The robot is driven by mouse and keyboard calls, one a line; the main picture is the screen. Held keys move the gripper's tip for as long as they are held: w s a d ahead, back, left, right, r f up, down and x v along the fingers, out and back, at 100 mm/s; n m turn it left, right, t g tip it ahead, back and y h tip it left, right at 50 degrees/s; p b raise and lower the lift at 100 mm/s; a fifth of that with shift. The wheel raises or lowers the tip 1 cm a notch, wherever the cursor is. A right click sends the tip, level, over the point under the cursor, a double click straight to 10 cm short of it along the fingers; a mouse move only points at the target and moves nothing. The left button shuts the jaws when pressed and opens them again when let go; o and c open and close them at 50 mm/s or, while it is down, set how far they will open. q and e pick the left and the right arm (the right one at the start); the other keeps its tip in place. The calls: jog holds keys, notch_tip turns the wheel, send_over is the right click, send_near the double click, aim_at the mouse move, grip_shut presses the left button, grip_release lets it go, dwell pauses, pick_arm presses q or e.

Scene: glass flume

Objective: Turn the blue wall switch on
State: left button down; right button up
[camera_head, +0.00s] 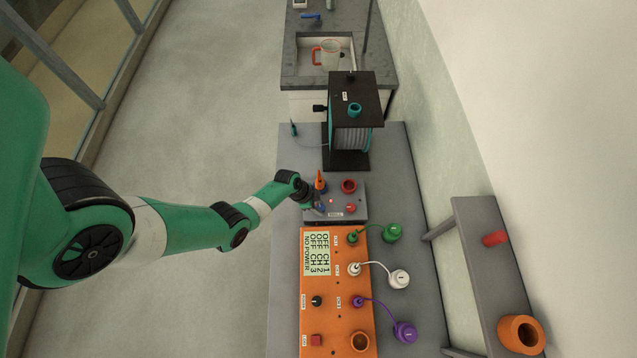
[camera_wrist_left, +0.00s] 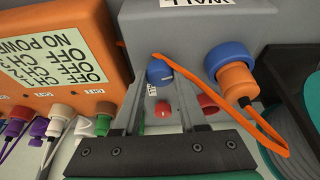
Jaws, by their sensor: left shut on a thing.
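The grey box labelled WALL (camera_head: 350,212) stands on the bench in the head view, and it fills the top of the left wrist view (camera_wrist_left: 195,30). The blue switch (camera_wrist_left: 158,72) is a small blue knob on the box, between the fingers of my left gripper (camera_wrist_left: 157,82). The gripper is shut on it. In the head view my left gripper (camera_head: 310,201) is at the box's left side and partly hides the switch. Whether the switch is on or off I cannot tell. My right gripper is in neither view.
An orange plug (camera_wrist_left: 233,82) in a blue socket (camera_wrist_left: 226,56), its cable looping, is close beside the fingers. An orange power unit (camera_head: 335,275) stands in front of the box, with a cable reel (camera_head: 350,135) behind.

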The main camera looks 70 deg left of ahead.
pick_arm(q)
jog(key=shift+a+m+g+h, duration=0.1)
jog(key=shift+m+g+h, duration=0.3)
jog(key=shift+m, duration=1.2)
jog(key=shift+p, duration=0.3)
jog(key=shift+c, duration=2.3)
grip_release()
